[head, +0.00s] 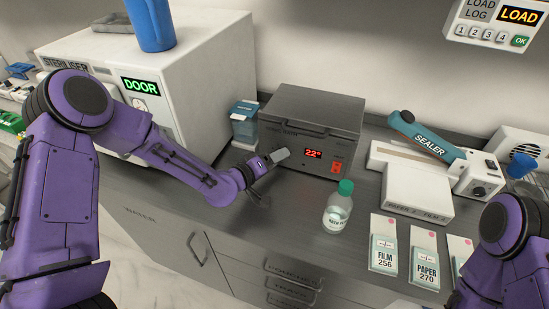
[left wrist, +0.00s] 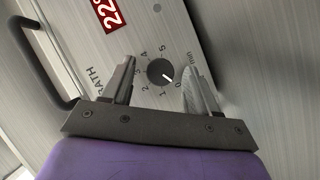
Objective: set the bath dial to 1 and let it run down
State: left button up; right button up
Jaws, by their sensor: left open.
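The bath (head: 312,112) is a grey metal box with a lid, a red display reading about 22° and a red switch. Its dial (left wrist: 160,71) is a small dark round knob with a white mark, in the left wrist view. Numbers 0 to 5 ring it, and the mark points toward 0. My left gripper (head: 279,157) is at the bath's front. Its open fingers stand on either side of the dial; I cannot tell whether they touch it. In the head view the gripper hides the dial. My right gripper is out of view.
A bottle with a green cap (head: 338,208) stands in front of the bath. The steriliser (head: 205,75) is at left, with a blue-lidded container (head: 244,122) beside it. The sealer (head: 430,140) and film and paper packs (head: 384,250) are at right.

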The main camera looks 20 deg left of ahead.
pick_arm(q)
jog(key=c, duration=1)
jog(key=shift+r+m+g+y+p, duration=0.15)
jog(key=shift+m+g+y+p, duration=0.15)
jog(key=shift+m+p, duration=0.3)
jog(key=shift+d+r+m+y+p, duration=0.1)
jog(key=shift+m+y+p, duration=0.4)
jog(key=shift+m, duration=0.4)
jog(key=m+y+p, duration=0.1)
jog(key=m+y, duration=0.2)
jog(key=shift+d+g, duration=0.15)
jog(key=shift+g, duration=0.25)
jog(key=o, duration=1)
